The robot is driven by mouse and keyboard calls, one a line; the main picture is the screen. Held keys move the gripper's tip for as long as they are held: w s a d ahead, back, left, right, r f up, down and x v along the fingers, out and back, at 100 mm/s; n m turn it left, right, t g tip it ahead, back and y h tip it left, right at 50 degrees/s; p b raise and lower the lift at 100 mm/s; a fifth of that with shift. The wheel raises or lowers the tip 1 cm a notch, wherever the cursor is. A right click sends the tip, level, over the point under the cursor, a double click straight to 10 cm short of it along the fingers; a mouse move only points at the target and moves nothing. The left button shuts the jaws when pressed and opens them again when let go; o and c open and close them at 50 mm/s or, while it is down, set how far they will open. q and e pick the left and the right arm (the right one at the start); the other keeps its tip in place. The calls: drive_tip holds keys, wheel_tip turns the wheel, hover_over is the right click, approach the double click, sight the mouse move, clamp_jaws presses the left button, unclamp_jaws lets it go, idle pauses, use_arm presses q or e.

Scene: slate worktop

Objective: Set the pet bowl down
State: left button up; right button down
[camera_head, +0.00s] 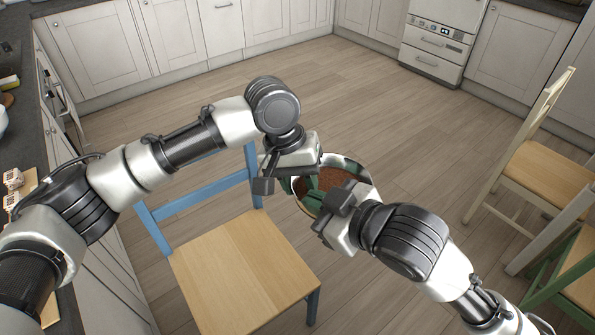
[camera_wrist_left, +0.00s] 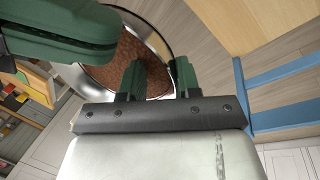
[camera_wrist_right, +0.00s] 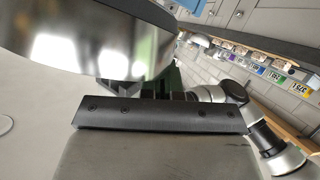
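The pet bowl (camera_head: 356,165) is a round, shiny metal bowl with brown food in it. It is held in the air between my two grippers, above the floor. The left wrist view shows the food (camera_wrist_left: 128,62) and the rim; the right wrist view shows the bowl's shiny outer side (camera_wrist_right: 95,45). My left gripper (camera_head: 297,183) has its green fingers astride the rim on the left, one inside the bowl, and appears shut on it. My right gripper (camera_head: 325,202) appears shut on the near side of the rim; its fingers are largely hidden by the bowl in its own wrist view.
A blue chair with a wooden seat (camera_head: 245,270) stands close below and left of the bowl. A cream chair (camera_head: 540,165) and a green chair (camera_head: 575,280) stand at the right. The wooden floor (camera_head: 340,95) is clear behind the bowl. A dark worktop (camera_head: 30,130) runs along the left.

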use_arm(q)
clamp_jaws()
use_arm(e)
drive_tip(key=c, duration=1.3)
unclamp_jaws()
